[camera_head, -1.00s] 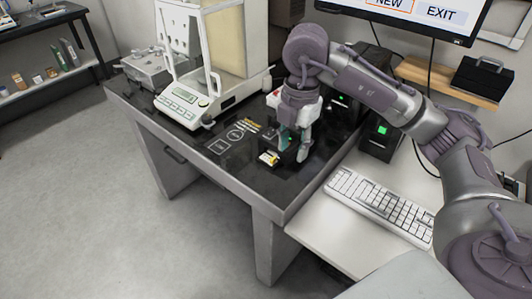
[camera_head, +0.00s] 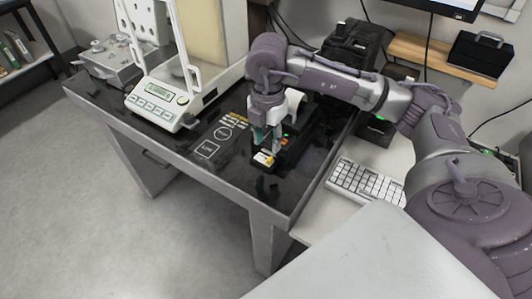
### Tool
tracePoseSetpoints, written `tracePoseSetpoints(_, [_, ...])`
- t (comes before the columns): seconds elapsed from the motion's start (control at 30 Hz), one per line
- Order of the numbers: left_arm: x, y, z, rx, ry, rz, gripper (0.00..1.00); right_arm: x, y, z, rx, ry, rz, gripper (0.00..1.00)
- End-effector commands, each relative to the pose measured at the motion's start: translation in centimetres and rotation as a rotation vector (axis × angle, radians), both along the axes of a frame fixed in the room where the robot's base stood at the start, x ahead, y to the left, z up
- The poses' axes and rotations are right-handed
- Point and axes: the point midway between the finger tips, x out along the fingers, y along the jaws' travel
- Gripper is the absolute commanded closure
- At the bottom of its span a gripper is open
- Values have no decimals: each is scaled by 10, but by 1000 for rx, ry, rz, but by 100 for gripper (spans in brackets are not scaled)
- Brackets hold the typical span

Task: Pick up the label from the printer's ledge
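The label printer (camera_head: 291,152) is a small black device on the dark tabletop, partly hidden behind my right gripper. A small white and yellow label (camera_head: 263,159) shows at its front end, on the ledge. My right gripper (camera_head: 268,149) points down right above the label, its fingers a little apart with teal pads visible. The fingertips are very close to the label; I cannot tell whether they touch it. Nothing shows held between them. My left gripper is not in view.
A balance (camera_head: 157,102) with a glass draft shield stands left of the printer on the dark table (camera_head: 215,172). A keyboard (camera_head: 366,182) lies on a lower white desk to the right. Black equipment stands behind my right arm. The table's front edge is clear.

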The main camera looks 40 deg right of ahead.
Motion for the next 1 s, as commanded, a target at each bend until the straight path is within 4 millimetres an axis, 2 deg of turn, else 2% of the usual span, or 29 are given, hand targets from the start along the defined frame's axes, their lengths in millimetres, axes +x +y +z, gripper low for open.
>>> tracePoseSetpoints(0.17, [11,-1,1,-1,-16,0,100,-1,-1,-12,-1,2,0,60])
tracePoseSetpoints(0.37, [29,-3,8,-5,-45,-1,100,-5,-7,-39,-1,4,-1,60])
tracePoseSetpoints(0.53, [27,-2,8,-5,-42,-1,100,-4,-6,-58,1,1,1,60])
tracePoseSetpoints(0.77, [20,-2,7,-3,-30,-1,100,-4,-6,-60,2,-2,1,60])
tracePoseSetpoints(0.8, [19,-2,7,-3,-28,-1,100,-4,-6,-60,2,-2,1,62])
tracePoseSetpoints(0.87, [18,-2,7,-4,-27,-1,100,-4,-6,-60,1,-1,1,72])
tracePoseSetpoints(1.0, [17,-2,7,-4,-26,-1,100,-4,-6,-60,1,-1,1,95])
